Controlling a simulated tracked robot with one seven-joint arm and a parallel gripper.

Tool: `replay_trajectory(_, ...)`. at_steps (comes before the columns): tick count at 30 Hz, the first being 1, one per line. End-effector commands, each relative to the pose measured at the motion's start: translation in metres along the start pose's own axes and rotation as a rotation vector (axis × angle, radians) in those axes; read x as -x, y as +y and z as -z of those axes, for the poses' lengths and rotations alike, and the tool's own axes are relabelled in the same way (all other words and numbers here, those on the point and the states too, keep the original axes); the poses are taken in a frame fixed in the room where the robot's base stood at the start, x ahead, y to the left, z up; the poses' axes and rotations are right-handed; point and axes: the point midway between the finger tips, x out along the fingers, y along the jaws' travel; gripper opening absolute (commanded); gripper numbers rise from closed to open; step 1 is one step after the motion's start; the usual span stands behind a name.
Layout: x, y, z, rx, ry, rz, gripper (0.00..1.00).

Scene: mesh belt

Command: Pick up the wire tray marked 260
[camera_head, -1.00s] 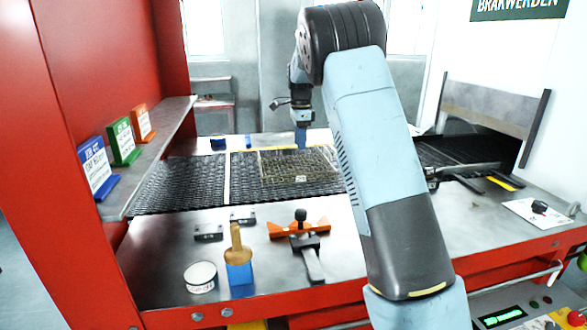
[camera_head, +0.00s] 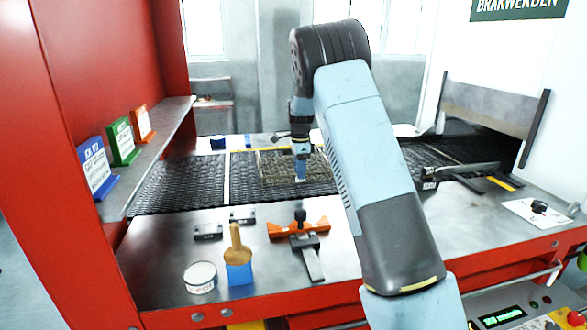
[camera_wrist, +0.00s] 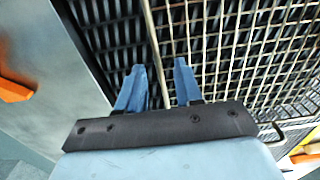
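The wire tray (camera_head: 272,168) is a tan wire grid lying flat on the dark mesh belt (camera_head: 180,184), behind the orange-armed fixture. My gripper (camera_head: 301,179) points down at the tray's near edge and covers the spot where its number tag showed. In the wrist view, my gripper (camera_wrist: 159,65) has its two blue fingers apart. The tray's long edge wire passes between them in the picture, and its grid (camera_wrist: 235,60) spreads to the right. I cannot tell whether the fingertips touch the wire or are still above it.
An orange-armed fixture (camera_head: 285,231), a wooden-handled blue tool (camera_head: 238,262) and a round tin (camera_head: 200,277) stand on the front metal ledge. Signs in blue (camera_head: 96,166), green and orange stand on the left shelf. A red frame (camera_head: 75,90) bounds the left.

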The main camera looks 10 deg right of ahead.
Motion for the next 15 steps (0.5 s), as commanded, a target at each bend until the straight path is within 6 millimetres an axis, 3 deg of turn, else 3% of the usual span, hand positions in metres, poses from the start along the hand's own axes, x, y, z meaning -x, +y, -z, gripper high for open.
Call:
replay_trajectory(4,-0.02,0.0,0.0,0.0,-0.001,-0.002,0.35)
replay_trajectory(12,-0.023,0.0,-0.001,0.001,-0.001,0.0,0.35)
replay_trajectory(15,-0.023,0.0,-0.001,0.001,0.0,0.0,0.26)
